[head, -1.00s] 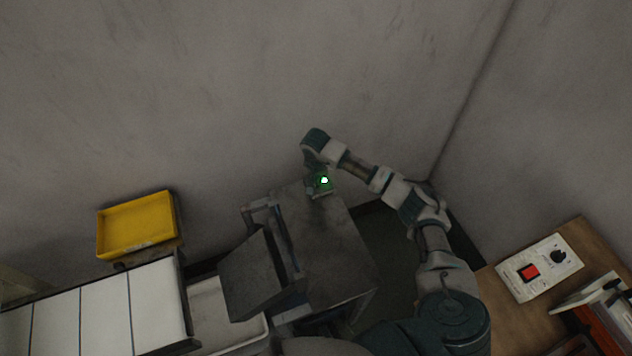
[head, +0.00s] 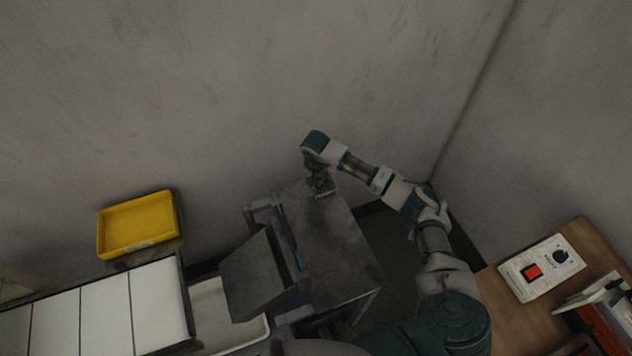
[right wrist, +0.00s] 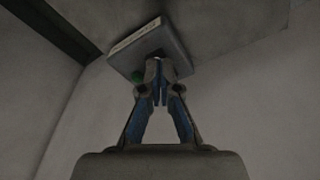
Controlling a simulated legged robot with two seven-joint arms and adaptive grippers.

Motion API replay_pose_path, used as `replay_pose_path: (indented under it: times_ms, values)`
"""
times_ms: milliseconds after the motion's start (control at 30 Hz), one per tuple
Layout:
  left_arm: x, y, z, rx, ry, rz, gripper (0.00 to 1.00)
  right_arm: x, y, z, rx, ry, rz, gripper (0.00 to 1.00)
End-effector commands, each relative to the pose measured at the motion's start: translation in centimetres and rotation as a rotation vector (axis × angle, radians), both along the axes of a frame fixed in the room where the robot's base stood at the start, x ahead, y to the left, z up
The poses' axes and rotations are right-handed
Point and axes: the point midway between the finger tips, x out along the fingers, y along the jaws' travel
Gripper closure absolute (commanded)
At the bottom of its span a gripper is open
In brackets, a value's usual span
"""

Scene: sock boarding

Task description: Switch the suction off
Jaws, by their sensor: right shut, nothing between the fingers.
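The suction switch box (right wrist: 152,42) is a small grey box with a pale printed strip and a dark green round lamp (right wrist: 137,77) at its lower left in the right wrist view. My right gripper (right wrist: 158,68) is shut and empty, with its fingertips against or just in front of the box. In the head view my right gripper (head: 319,184) is over the far end of the grey metal table and mostly hides the box. No green glow shows there. My left gripper is out of view.
A panel with a red switch (head: 532,272) lies on the wooden bench at right.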

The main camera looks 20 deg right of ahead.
Motion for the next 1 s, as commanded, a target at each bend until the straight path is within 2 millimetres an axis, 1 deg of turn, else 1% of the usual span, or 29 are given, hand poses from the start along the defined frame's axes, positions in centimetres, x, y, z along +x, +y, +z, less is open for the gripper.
replay_pose_path:
  times_ms: [33,400,700,800,1000]
  values:
    - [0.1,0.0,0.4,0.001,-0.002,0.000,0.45,0.0,-0.1,0.6,0.000,-0.002,-0.001,1.00]
    - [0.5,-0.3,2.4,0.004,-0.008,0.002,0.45,0.0,-0.6,3.7,0.004,-0.001,0.000,1.00]
    - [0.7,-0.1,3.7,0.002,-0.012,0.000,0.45,0.0,-0.3,6.4,0.000,-0.001,0.000,1.00]
    - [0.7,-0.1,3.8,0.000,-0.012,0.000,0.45,0.0,-0.1,6.7,0.000,-0.001,-0.001,1.00]
    - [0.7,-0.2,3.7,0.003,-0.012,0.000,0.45,0.0,-0.3,6.5,0.001,0.000,-0.001,1.00]
